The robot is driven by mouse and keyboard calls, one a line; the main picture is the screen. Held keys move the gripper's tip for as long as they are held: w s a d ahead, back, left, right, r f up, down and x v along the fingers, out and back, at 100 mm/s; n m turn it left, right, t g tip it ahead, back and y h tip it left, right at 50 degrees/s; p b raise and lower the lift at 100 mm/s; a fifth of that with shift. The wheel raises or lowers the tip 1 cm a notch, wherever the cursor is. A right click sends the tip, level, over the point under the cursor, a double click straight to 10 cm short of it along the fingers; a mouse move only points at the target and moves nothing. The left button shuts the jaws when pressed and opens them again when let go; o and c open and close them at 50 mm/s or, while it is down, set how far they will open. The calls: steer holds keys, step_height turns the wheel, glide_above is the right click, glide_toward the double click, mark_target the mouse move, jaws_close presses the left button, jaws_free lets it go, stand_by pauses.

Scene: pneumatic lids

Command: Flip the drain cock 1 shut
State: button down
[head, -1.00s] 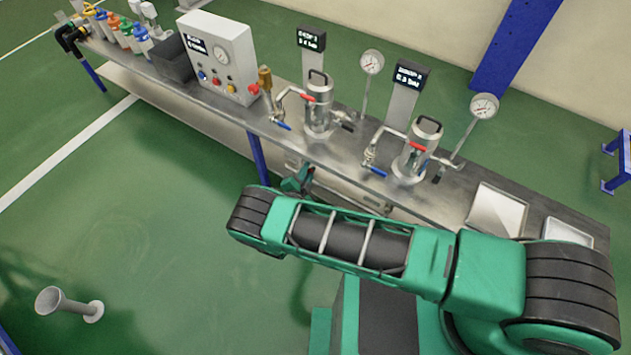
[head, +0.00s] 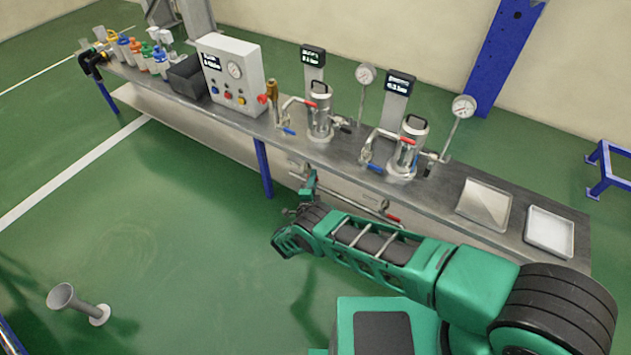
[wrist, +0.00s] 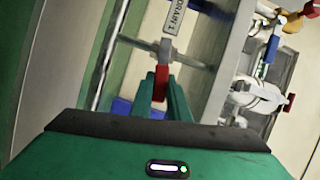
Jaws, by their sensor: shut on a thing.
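The lever sits on a thin metal pipe (wrist: 180,58) running across the view. My gripper (wrist: 162,97) is shut on the red lever, with one green finger on each side. In the head view my gripper (head: 309,185) is at the front of the bench, below the top. It hides the drain cock 1 there.
The steel bench (head: 440,200) carries two vessels with gauges, a control box (head: 232,75) and two trays. Another red lever (head: 393,218) is on the pipe below the bench front. Green floor at left is open, except for a grey funnel-shaped stand (head: 78,302).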

steer(key=shift+s+a+f+m, duration=0.15)
steer(key=shift+a+f+m, duration=0.15)
steer(key=shift+d, duration=0.25)
steer(key=c, duration=1.7)
jaws_free()
steer(key=shift+s+a+r, duration=0.1)
steer(key=shift+s+a, duration=0.15)
steer(key=shift+s, duration=1.5)
steer(key=shift+s+a, duration=0.3)
steer(key=shift+s, duration=1.4)
steer(key=shift+s+a+r, duration=0.1)
steer(key=shift+s+a, duration=0.15)
steer(key=shift+s, duration=1.5)
